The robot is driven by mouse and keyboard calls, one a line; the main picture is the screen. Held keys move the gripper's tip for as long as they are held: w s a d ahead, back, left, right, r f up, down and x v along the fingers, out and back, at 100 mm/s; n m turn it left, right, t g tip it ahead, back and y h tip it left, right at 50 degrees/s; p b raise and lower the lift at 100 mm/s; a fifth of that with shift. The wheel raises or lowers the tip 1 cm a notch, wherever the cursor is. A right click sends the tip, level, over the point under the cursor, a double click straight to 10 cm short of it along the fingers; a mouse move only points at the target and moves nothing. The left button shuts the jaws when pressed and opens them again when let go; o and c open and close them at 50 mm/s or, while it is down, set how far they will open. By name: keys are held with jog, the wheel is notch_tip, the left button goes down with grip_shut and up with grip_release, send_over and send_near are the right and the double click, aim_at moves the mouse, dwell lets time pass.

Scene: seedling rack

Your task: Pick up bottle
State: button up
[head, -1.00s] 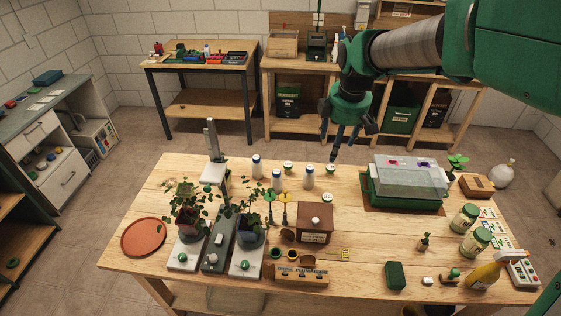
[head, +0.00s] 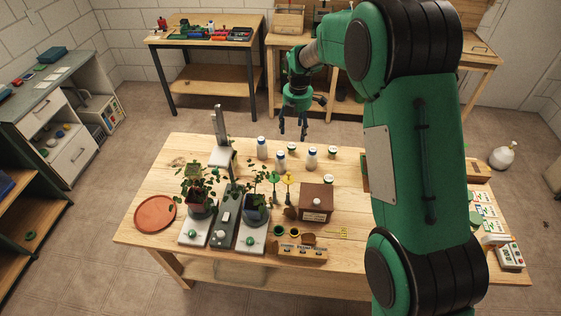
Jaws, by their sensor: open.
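Three small white bottles with dark caps stand upright near the far edge of the wooden table: a left bottle (head: 262,149), a middle bottle (head: 280,161) and a right bottle (head: 312,159). I cannot tell which of them the task means. My gripper (head: 293,135) points down with its fingers apart and empty. In the picture it appears just above the bottles, between the left and right ones, and apart from them. Its exact height and depth over the table are hard to tell. The yellow spray bottle is hidden behind my arm.
Small green-lidded jars (head: 291,150) stand among the bottles. A terracotta saucer (head: 155,213) lies at the left. My arm hides much of the table's right side.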

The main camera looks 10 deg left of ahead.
aim_at(281, 153)
jog(key=w+a+f+n, duration=0.1)
jog(key=a+f, duration=0.1)
jog(key=f, duration=0.1)
jog(key=w+a+f+n+p, duration=0.1)
jog(key=f+n, duration=0.1)
jog(key=f, duration=0.1)
jog(key=w+a+f+n+p, duration=0.1)
jog(key=a+f, duration=0.1)
jog(key=f, duration=0.1)
jog(key=shift+a+f+g, duration=0.35)
jog(key=shift+f+g, duration=0.05)
jog(key=shift+f, duration=4.25)
jog(key=shift+f, duration=0.15)
jog(key=shift+s+a+f, duration=0.1)
jog(key=shift+a+f, duration=0.05)
jog(key=shift+f, duration=2.35)
jog(key=c, duration=1.4)
